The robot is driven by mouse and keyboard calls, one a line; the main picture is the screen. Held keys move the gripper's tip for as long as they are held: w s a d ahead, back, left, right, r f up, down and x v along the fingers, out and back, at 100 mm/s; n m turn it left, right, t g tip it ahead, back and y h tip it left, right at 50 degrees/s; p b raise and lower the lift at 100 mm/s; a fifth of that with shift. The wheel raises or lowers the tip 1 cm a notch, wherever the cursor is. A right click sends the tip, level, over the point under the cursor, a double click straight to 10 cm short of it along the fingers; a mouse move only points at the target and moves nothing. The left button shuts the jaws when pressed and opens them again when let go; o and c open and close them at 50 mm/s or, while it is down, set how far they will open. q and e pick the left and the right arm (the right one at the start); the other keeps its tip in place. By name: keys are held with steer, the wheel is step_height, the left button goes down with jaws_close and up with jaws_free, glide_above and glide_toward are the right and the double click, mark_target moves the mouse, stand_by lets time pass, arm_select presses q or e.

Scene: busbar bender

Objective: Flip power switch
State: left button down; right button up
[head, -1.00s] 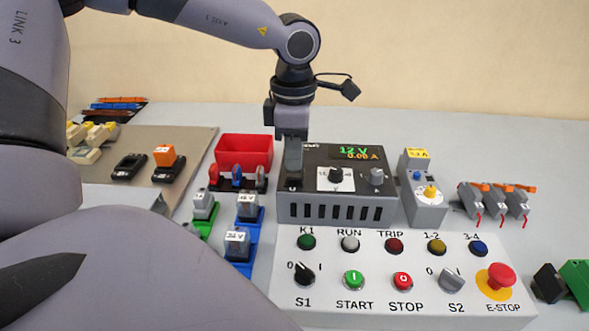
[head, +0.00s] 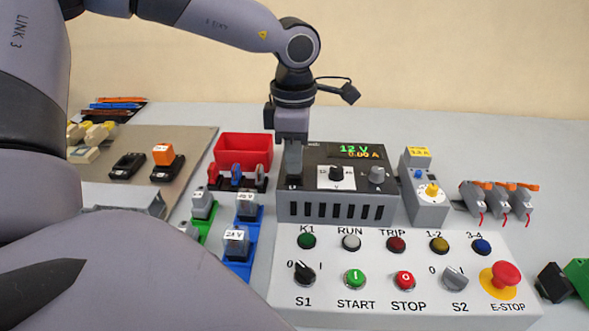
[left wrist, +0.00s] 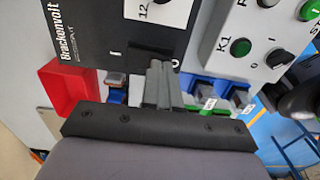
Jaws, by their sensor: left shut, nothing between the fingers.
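The power supply (head: 345,212) is a grey box with a black top and a lit display (head: 355,151) reading 12 V and 0.00 A. My left gripper (head: 293,178) is shut and empty, pointing down at the left front of its top. In the left wrist view, a black rocker switch (left wrist: 150,49) lies between the marks I and O. The shut fingertips (left wrist: 160,68) are right by it, near the O side. The fingers hide the switch in the head view. I cannot tell whether they touch it or which way it is tipped. My right gripper is not in view.
A white control panel (head: 330,268) with lamps, buttons and an E-stop (head: 505,274) stands in front. A red bin (head: 243,150) and terminal blocks (head: 237,243) are to the left. A grey box with a yellow knob (head: 428,205) stands on the right.

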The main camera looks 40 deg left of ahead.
arm_select(q)
steer(key=shift+f+b, duration=0.4)
steer(key=shift+f, duration=0.05)
steer(key=shift+r, duration=0.1)
steer(key=shift+r+p, duration=1.55)
steer(key=shift+r, duration=0.9)
steer(key=shift+r+p, duration=0.55)
steer(key=shift+r, duration=0.5)
